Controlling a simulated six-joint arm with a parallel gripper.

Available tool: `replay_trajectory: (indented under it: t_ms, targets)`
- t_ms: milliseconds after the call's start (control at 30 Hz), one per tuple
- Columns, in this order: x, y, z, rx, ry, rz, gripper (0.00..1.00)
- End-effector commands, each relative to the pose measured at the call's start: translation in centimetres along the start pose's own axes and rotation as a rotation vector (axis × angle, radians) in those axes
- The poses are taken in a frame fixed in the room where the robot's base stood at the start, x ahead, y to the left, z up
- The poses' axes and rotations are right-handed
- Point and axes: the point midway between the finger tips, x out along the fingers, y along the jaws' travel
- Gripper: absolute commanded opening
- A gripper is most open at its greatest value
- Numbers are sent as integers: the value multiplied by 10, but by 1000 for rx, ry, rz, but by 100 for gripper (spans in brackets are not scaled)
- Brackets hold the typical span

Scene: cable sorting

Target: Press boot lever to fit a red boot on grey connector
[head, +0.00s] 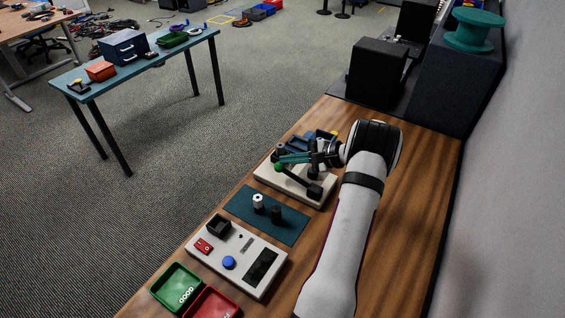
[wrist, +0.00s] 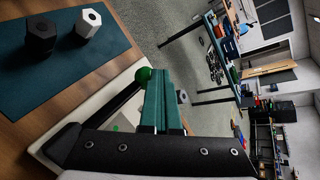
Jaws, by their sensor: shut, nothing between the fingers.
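The boot lever is a black arm with a green ball knob (head: 278,167), mounted on a pale base (head: 292,186). The knob also shows in the wrist view (wrist: 143,75), right beside my teal fingers. My gripper (head: 290,158) is shut and empty, with its fingertips close to the knob; I cannot tell whether they touch it. A small grey round piece (wrist: 182,97) shows just past the fingers in the wrist view; I cannot tell if it is the grey connector. I cannot make out a red boot at the lever; my gripper hides part of that station.
A teal mat (head: 290,234) holds a white and a black hexagonal piece. In front is a pale box with a blue button (head: 229,262), then a green tray (head: 160,286) and a red tray (head: 195,309). A dark blue container (head: 298,142) stands behind the lever.

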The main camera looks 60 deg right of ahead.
Motion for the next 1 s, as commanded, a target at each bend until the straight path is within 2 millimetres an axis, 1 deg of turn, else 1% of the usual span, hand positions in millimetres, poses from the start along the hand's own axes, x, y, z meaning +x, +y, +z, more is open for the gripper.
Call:
replay_trajectory:
  t_ms: [1000]
  targets:
    - [8,7,-7,0,1,2,0]
